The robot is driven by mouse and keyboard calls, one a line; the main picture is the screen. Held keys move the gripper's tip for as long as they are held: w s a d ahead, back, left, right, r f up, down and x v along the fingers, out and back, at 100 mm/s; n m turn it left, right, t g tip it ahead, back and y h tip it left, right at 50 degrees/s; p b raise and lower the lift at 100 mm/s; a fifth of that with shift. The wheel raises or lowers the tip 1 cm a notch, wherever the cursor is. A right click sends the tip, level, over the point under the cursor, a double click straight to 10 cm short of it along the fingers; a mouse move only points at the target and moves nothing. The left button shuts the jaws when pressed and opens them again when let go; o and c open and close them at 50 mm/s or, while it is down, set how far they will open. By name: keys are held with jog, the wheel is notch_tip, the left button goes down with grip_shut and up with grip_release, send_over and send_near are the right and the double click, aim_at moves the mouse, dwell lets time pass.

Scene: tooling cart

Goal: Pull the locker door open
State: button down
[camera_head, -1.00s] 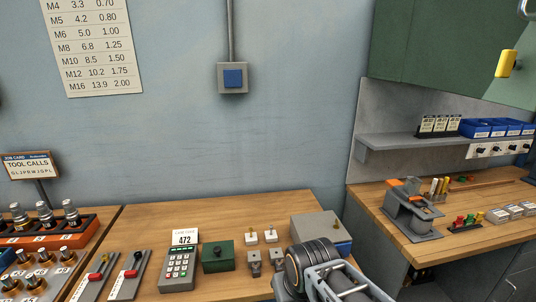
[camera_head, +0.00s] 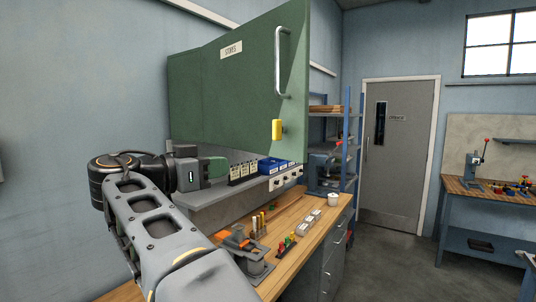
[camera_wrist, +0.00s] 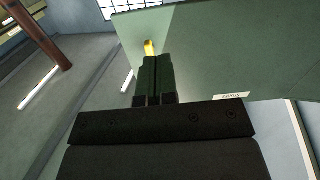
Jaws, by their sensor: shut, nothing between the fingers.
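The green locker door (camera_head: 235,85) carries a white STORES label (camera_head: 231,49), an upright metal handle (camera_head: 281,62) near its right edge and a yellow latch (camera_head: 277,129) below the handle. I see no clear gap at the door's edge. My gripper (camera_head: 218,167) is shut and empty, below the door's lower edge and left of the latch. In the wrist view the shut fingers (camera_wrist: 156,62) point toward the yellow latch (camera_wrist: 150,47), which shows just past their tips. The green door (camera_wrist: 225,50) fills the upper right there, with its label (camera_wrist: 230,96) upside down. The handle is not discernible there.
Below the locker is a grey shelf (camera_head: 225,198) with blue bins (camera_head: 272,166) and cards. The wooden bench (camera_head: 290,222) holds a fixture (camera_head: 245,249) and small parts. A blue rack (camera_head: 350,125) and a grey room door (camera_head: 398,155) stand beyond. Floor to the right is clear.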

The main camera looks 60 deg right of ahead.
aim_at(277, 153)
jog(key=shift+m+g, duration=0.3)
jog(key=shift+m, duration=0.1)
jog(key=p+x, duration=0.1)
jog(key=x, duration=0.3)
jog(key=p+x, duration=0.2)
jog(key=x, duration=0.2)
jog(key=r+p+x, duration=0.1)
jog(key=x, duration=0.3)
jog(key=shift+s+r+p, duration=0.1)
jog(key=shift+p, duration=0.2)
jog(key=shift+p+x, duration=0.35)
jog(key=shift+x, duration=0.55)
